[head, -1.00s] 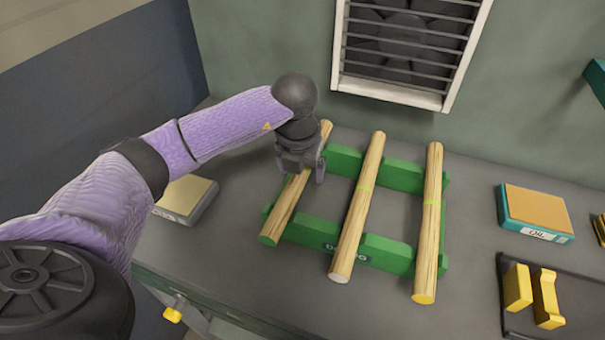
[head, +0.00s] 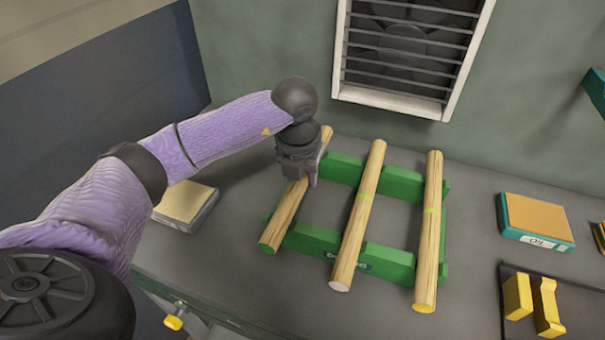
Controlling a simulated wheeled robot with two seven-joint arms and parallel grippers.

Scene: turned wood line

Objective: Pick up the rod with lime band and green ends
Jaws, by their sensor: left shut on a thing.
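The rod with the green end (head: 285,217) lies across the green rack (head: 305,238) at its left. Its near end is green; its middle, where a band would be, is hidden by my gripper. My left gripper (head: 300,183) is shut on this rod at about its middle, from above. The rod appears to rest on the rack still. A middle rod (head: 352,235) with a lime band and a pale near end lies beside it. A right rod (head: 428,250) with a lime band and a yellow near end lies farther right. My right gripper is not in view.
A tan-topped block (head: 185,203) lies left of the rack. A teal-edged box with an orange top (head: 537,217) and a dark tray (head: 563,328) with yellow pieces are at the right. A barred vent (head: 405,60) is on the wall behind.

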